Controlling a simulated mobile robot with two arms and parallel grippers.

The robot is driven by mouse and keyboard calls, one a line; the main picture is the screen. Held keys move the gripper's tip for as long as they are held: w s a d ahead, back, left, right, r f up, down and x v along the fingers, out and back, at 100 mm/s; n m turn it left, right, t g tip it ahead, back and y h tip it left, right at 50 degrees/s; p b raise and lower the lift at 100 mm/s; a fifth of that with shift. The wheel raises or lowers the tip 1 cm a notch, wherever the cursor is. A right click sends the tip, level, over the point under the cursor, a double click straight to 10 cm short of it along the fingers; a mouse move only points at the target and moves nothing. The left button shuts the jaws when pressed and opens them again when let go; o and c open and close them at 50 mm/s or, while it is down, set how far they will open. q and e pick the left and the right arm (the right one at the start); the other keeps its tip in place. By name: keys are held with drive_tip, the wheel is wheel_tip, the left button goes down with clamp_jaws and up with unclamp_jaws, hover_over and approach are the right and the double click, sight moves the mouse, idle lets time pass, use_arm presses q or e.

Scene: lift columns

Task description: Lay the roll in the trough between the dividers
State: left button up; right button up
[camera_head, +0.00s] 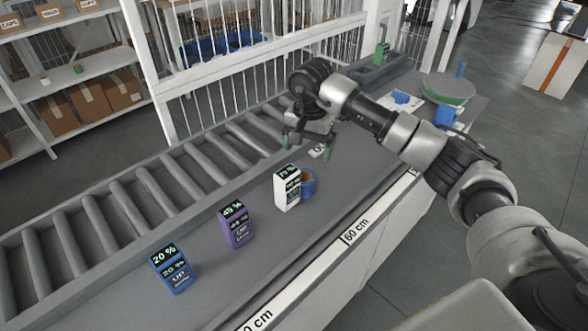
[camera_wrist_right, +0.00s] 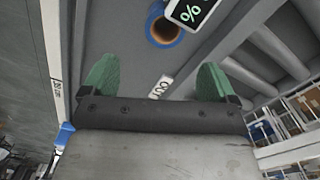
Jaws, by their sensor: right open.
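The roll (camera_head: 309,188), blue with a brown core, stands on the grey table right beside a white box, which partly hides it. In the right wrist view the roll (camera_wrist_right: 179,37) shows its open end beyond the fingertips. My right gripper (camera_head: 306,148) is open and empty above the table, a little farther back than the roll and apart from it. Its green fingers also show in the wrist view (camera_wrist_right: 158,78). A long grey walled tray (camera_head: 393,70) at the far end may be the trough; its dividers are hard to make out. My left gripper is out of view.
The white box (camera_head: 286,188), purple box (camera_head: 236,228) and blue box (camera_head: 172,268) stand along the table with percent displays. A roller conveyor (camera_head: 150,190) runs along the left.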

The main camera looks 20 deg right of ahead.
sight(305, 176)
wheel_tip(305, 176, down, 5)
drive_tip(key=shift+w+f+p, duration=0.1)
drive_tip(key=shift+w+p, duration=0.05)
drive_tip(key=shift+p, duration=0.4)
drive_tip(key=f+p, duration=0.1)
drive_tip(key=f, duration=0.3)
drive_tip(key=shift+w+a+f+p, duration=0.1)
drive_tip(key=shift+w+a+p, duration=0.1)
drive_tip(key=shift+p, duration=0.15)
drive_tip(key=shift+d+f, duration=0.1)
drive_tip(key=shift+f, duration=0.55)
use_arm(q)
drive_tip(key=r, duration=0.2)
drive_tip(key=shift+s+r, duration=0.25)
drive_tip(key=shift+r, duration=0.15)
use_arm(e)
drive_tip(key=c, duration=1.1)
drive_tip(key=shift+r, duration=0.1)
